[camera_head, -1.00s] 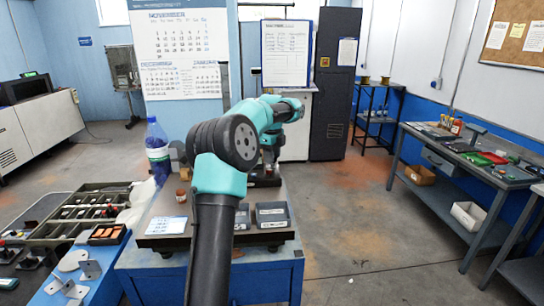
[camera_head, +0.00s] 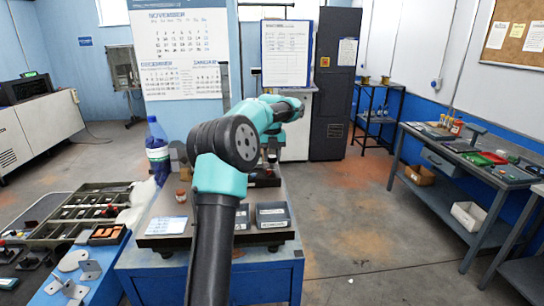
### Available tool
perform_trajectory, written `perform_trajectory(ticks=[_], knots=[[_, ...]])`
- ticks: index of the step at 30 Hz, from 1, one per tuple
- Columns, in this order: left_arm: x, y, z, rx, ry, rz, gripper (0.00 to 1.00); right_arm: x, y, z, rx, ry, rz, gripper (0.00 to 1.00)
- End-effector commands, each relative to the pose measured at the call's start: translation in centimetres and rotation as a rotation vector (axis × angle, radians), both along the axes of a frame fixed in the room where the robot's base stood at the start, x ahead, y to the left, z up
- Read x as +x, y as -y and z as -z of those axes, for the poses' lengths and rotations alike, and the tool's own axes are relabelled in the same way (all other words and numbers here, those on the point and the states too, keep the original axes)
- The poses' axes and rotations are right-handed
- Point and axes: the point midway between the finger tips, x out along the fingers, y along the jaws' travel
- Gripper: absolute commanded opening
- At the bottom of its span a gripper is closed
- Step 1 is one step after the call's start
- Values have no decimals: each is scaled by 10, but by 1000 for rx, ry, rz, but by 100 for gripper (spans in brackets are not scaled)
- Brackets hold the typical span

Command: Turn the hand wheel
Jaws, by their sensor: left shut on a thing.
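My left arm rises from the bottom of the head view, bends at a dark elbow joint, and reaches to the back of the blue bench (camera_head: 205,282). My left gripper (camera_head: 271,158) points down there, small and partly covered by my own arm. It is shut on the hand wheel, low over a dark fixture (camera_head: 266,180). The wheel's rim and its angle cannot be made out behind the arm. My right gripper is not in view.
On the bench are two small labelled boxes (camera_head: 272,215), a white card (camera_head: 166,225), a small brown jar (camera_head: 181,195) and a blue bottle (camera_head: 157,150). A parts tray (camera_head: 85,212) stands left. Open floor (camera_head: 350,215) lies right, before a side workbench (camera_head: 465,165).

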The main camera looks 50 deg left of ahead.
Motion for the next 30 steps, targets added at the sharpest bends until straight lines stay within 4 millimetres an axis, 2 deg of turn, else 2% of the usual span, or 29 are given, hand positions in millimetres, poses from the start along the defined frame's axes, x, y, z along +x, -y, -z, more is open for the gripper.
perform_trajectory(ticks=[12,30], knots=[[0,0,0,-2,0,296,13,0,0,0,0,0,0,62],[0,0,0,-1,0,366,13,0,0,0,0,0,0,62]])
